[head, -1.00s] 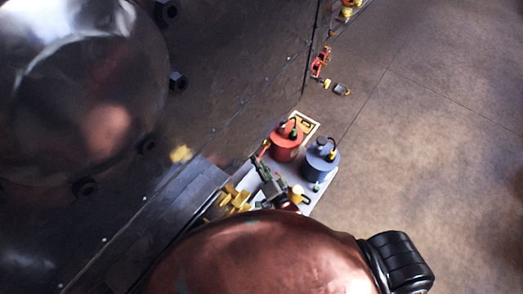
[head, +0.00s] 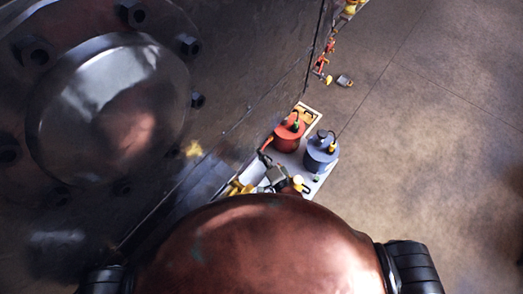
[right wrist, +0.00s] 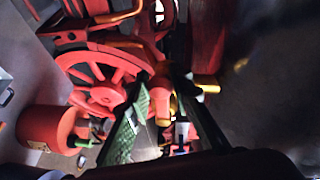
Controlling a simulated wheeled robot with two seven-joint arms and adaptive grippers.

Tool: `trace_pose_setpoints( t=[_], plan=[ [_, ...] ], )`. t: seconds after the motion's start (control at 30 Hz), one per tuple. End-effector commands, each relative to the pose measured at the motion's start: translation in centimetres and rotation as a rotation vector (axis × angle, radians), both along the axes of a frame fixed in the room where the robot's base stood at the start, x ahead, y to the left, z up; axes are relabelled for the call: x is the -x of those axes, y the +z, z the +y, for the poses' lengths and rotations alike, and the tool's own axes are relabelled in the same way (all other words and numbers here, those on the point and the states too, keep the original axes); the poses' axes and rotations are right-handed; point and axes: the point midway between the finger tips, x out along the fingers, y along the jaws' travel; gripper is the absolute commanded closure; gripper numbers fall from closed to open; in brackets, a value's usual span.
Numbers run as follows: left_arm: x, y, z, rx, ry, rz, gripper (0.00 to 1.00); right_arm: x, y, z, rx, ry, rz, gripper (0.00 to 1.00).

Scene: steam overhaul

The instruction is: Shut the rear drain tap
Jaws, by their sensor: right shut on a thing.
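In the right wrist view my right gripper (right wrist: 162,88) reaches forward with its two green-padded fingers. It is shut on a small red piece with brass-coloured parts (right wrist: 160,96) between the fingertips. This piece may be the drain tap's handle, but the picture is too dark and crowded to tell whether it is the rear one or how it is turned. In the head view small red and yellow fittings (head: 322,64) show low along the dark metal side. My left gripper is not in view.
A pale tray (head: 314,181) holds a red can (head: 287,137) and a blue-grey can (head: 320,153). The red can also shows in the wrist view (right wrist: 45,128), near a red spoked wheel (right wrist: 83,78). A large bolted cover (head: 110,110) stands left. Open floor (head: 430,170) lies right.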

Motion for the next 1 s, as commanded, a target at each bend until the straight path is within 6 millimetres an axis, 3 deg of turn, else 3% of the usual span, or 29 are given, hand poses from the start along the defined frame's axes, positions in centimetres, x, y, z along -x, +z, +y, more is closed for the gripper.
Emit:
trace_pose_setpoints(
  t=[0.17,0.2,0.43,0.77,1.0],
  plan=[
    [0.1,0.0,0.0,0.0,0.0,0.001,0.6,-0.1,0.3,0.0,-0.004,-0.002,-0.004,1.0],
    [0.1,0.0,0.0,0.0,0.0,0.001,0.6,-0.1,0.3,0.0,-0.004,-0.003,-0.005,0.77],
    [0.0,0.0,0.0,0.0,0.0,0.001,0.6,0.0,0.2,-0.1,-0.002,-0.002,-0.003,0.62],
    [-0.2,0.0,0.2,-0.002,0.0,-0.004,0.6,0.3,0.1,-0.2,-0.001,-0.003,-0.001,0.62],
    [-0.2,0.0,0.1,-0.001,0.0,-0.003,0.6,3.8,0.3,-1.7,0.001,-0.002,0.001,0.62]
  ],
)
